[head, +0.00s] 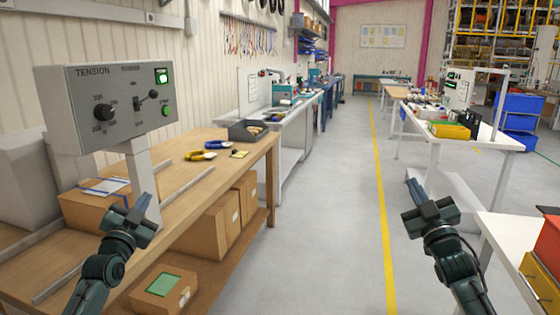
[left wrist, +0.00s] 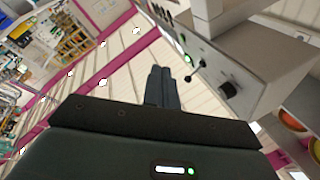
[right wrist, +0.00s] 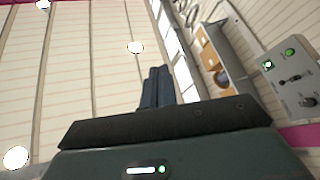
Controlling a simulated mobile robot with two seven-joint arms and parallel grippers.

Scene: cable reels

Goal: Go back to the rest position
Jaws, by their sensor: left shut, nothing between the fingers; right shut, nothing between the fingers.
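My left gripper (head: 143,203) is raised in front of the wooden workbench at the left of the head view. Its fingers are together and empty, and they also show closed in the left wrist view (left wrist: 161,85). My right gripper (head: 415,192) is raised over the grey floor aisle at the right of the head view. Its fingers are together with nothing between them, as the right wrist view (right wrist: 157,85) also shows. Both grippers point up and away from me. Neither appears to touch anything.
A grey tension control box (head: 122,105) stands on a post at the left bench (head: 213,165), close behind my left gripper. Cardboard boxes (head: 205,228) sit on its lower shelf. A white table (head: 505,240) with bins is at the right. The aisle (head: 330,220) between is clear.

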